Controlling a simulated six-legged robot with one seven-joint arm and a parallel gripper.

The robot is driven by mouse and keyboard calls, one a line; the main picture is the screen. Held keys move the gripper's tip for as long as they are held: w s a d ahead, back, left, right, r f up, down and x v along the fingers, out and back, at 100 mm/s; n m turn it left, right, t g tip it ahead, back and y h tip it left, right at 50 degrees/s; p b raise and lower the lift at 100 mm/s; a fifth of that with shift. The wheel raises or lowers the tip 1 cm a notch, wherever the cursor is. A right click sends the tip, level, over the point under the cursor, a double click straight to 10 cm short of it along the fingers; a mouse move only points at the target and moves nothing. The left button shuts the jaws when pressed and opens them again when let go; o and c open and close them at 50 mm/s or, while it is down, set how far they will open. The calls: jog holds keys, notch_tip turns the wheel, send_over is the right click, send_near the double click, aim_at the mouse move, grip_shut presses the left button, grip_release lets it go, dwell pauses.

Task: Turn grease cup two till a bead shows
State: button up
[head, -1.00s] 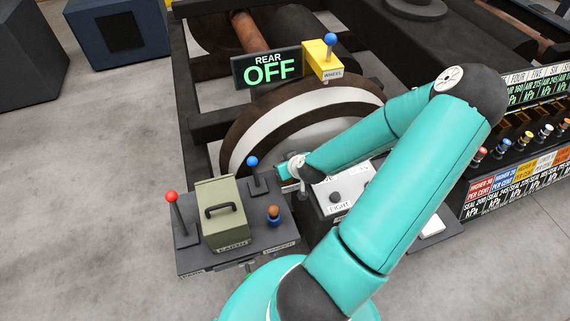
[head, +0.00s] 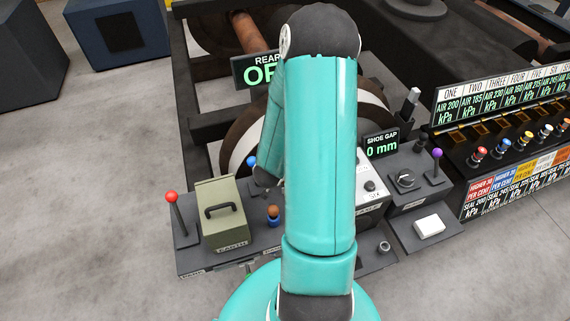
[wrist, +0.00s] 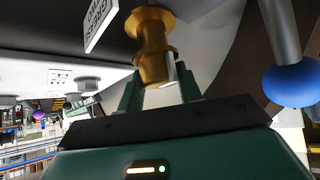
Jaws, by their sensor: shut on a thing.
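A brass grease cup (wrist: 150,45) stands between the fingers of my gripper (wrist: 158,92) in the wrist view. The fingers are shut on its near end, which they partly hide. A white label (wrist: 101,24) beside the cup is turned over and seems to read "GREASE TWO". I cannot make out any grease at the cup. In the head view my arm hides the cup and the gripper's fingers.
A lever with a blue ball (wrist: 292,82) stands close to the right of my gripper in the wrist view. A SHOE GAP display (head: 381,144) reads 0 mm.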

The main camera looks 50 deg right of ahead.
jog(key=shift+m+g+h, duration=0.5)
jog(key=shift+m+g, duration=1)
jog(key=shift+m, duration=0.6)
jog(key=shift+f, duration=0.1)
jog(key=o, duration=1)
